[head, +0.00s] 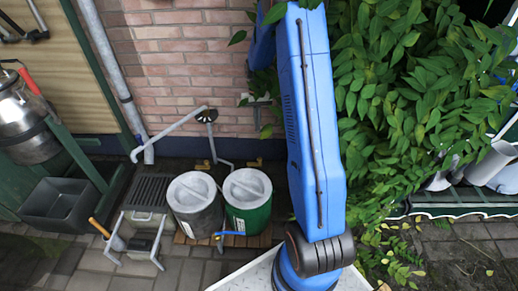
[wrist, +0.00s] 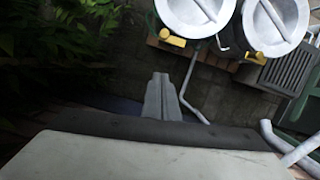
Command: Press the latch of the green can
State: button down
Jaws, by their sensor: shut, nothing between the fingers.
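The green can (head: 248,205) stands right of a grey can, with a pale round lid (head: 247,187) on top. From its place by the foliage, it is the left can in the wrist view, where its lid (wrist: 196,12) is cut by the top edge. Its yellow latch (wrist: 173,41) sticks out at the rim; a yellow bit (head: 254,162) shows behind the can in the head view. My gripper (wrist: 160,77) is shut and empty, its tips below the latch in the wrist picture and apart from it. The head view does not show the gripper clearly.
The grey can (head: 195,212) stands close beside, with its own yellow latch (wrist: 256,57). A pale pipe (wrist: 190,85) runs just right of my fingers. A brick wall (head: 180,60) is behind the cans; dense foliage (head: 400,110) fills the right.

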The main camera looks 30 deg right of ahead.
jog(key=s+a+f, duration=0.2)
jog(key=s+f, duration=0.3)
jog(key=f, duration=0.5)
jog(key=shift+s+a, duration=0.35)
jog(key=shift+s, duration=0.05)
jog(key=shift+m, duration=0.3)
